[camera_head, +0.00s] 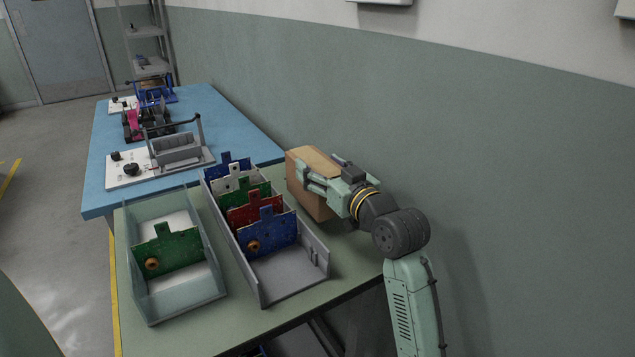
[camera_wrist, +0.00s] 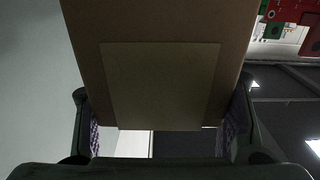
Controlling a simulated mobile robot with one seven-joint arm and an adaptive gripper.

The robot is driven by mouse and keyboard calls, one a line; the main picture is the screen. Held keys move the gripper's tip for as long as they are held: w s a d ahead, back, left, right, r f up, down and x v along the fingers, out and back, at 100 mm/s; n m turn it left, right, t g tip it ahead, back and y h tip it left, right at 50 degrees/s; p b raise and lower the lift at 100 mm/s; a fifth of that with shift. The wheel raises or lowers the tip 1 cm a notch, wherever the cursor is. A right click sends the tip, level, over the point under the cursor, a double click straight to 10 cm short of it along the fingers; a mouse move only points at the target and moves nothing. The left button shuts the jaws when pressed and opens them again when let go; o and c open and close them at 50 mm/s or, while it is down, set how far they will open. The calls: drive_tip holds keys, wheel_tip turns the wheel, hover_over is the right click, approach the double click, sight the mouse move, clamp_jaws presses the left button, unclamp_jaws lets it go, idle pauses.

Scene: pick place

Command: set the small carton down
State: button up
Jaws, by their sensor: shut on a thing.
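The small carton (camera_head: 311,163) is a plain brown box at the back right of the green table, close to the wall. My gripper (camera_head: 318,181) is shut on it from the right and front side. In the wrist view the carton (camera_wrist: 160,85) fills the upper middle, with a paler rectangular patch on its face. The fingers of my gripper (camera_wrist: 160,128) stand one on each side of it. I cannot tell whether the carton's underside touches the table, since the grey bin and gripper hide part of it.
A grey bin (camera_head: 284,287) holds several upright coloured plates left of the carton. A pale green bin (camera_head: 179,309) with a green plate stands further left. A blue table (camera_head: 222,122) with fixtures is behind. The wall (camera_head: 430,120) is close on the right.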

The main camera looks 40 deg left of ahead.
drive_tip(key=shift+f, duration=1.75)
drive_tip(key=shift+f, duration=0.1)
drive_tip(key=shift+f, duration=0.15)
drive_tip(key=o, duration=1.7)
drive_tip(key=shift+r, duration=0.2)
drive_tip(key=b+v, duration=0.2)
drive_tip(key=v, duration=1)
drive_tip(key=shift+b, duration=0.35)
